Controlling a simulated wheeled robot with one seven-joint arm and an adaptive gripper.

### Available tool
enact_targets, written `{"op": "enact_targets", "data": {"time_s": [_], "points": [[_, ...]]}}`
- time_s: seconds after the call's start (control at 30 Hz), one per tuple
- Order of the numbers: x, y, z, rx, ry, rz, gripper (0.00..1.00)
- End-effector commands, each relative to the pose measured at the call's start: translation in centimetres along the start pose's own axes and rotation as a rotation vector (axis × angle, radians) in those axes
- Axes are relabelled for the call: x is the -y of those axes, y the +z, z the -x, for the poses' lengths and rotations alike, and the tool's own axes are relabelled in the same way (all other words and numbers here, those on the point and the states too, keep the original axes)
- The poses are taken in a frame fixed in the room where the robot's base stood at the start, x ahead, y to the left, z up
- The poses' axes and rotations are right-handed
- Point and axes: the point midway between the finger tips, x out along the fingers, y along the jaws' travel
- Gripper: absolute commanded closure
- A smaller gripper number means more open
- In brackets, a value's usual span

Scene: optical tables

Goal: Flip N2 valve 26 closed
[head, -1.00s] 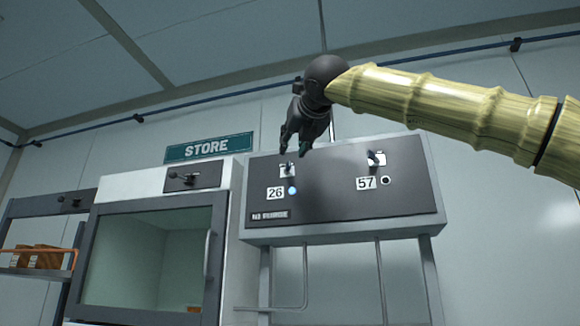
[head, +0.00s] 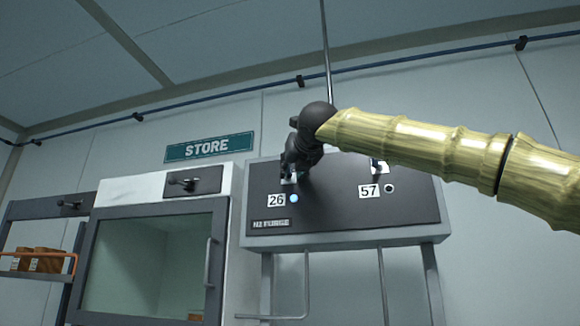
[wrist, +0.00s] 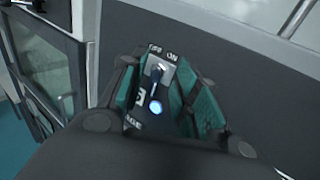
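Valve 26 is a small switch lever (wrist: 157,71) on a white plate marked OFF and ON in the wrist view. A lit blue lamp (wrist: 153,108) sits below it; the lamp also shows in the head view (head: 294,199) beside the 26 label (head: 276,200). My gripper (head: 288,174) is at the valve in the head view and hides most of its lever. In the wrist view its two green-padded fingers are apart, one on each side of the lever. I cannot tell whether either finger touches it, or exactly which mark the lever points to.
The dark N2 purge panel (head: 340,214) also carries valve 57, with its label (head: 369,191) and an unlit lamp (head: 389,188); my arm partly covers its switch. A glass-fronted store cabinet (head: 150,260) stands to the left. Pipes (head: 306,285) run below the panel.

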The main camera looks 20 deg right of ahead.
Motion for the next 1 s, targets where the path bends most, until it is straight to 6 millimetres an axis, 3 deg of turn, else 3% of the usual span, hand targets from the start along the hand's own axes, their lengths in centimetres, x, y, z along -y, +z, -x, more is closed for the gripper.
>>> {"op": "enact_targets", "data": {"time_s": [0.13, 0.3, 0.4, 0.43, 0.67, 1.0], "points": [[-0.1, 0.0, 0.1, 0.001, 0.001, 0.000, 0.71], [-0.1, 0.0, 0.0, 0.000, 0.001, 0.000, 1.00], [-0.1, 0.0, 0.0, 0.000, 0.001, 0.000, 1.00], [-1.2, 0.0, 0.1, 0.000, 0.002, 0.003, 1.00], [-0.4, -0.1, 0.0, 0.000, -0.017, 0.001, 1.00], [-1.3, -0.3, -0.1, -0.001, -0.192, 0.004, 1.00]]}}
